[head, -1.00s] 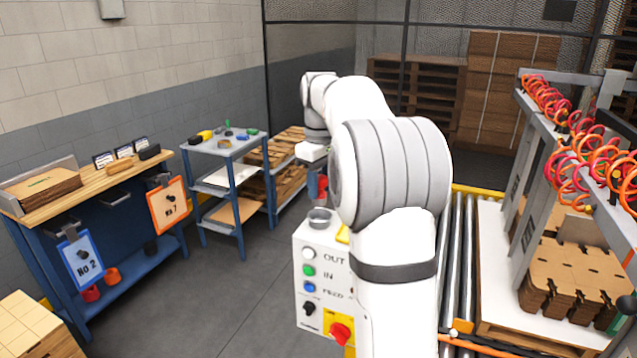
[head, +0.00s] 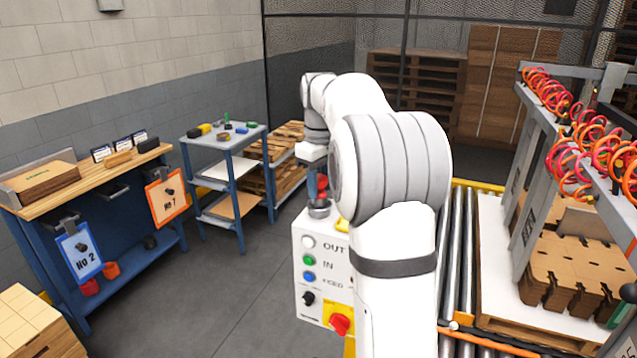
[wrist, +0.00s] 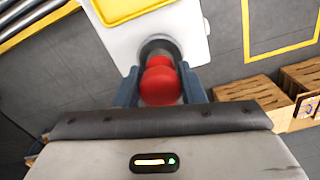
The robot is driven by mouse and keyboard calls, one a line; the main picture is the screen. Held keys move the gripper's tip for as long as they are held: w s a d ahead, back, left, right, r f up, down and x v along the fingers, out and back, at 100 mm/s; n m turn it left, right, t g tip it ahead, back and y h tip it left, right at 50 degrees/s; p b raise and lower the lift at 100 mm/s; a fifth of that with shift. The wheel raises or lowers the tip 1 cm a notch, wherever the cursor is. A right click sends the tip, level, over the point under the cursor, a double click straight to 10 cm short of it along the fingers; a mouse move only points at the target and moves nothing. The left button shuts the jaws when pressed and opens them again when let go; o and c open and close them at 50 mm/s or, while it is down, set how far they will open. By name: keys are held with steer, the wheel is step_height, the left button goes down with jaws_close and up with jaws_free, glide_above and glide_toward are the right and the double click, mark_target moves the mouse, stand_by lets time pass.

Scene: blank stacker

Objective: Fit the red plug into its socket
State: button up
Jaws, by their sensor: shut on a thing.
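The red plug (head: 322,183) is between the fingers of my gripper (head: 314,172), which is shut on it. In the wrist view the plug (wrist: 161,82) shows as a rounded red body between the two blue-grey fingers of my gripper (wrist: 160,88). The socket is a grey metal ring (head: 319,208) on top of the white control box. In the wrist view the socket (wrist: 158,46) shows just beyond the plug, lined up with it. The plug's lower end is at or just above the socket's rim; I cannot tell whether it has entered.
The white control box (head: 311,243) carries buttons and a red knob (head: 340,324). A yellow panel (wrist: 125,8) lies beside the socket. A roller conveyor (head: 467,250) is to the right. A blue workbench (head: 150,215) and a small shelf cart (head: 224,150) stand left.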

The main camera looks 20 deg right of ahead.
steer(key=shift+f+b, duration=0.65)
steer(key=shift+f, duration=0.45)
stand_by(0.3)
steer(key=o, duration=1.1)
steer(key=shift+r, duration=0.15)
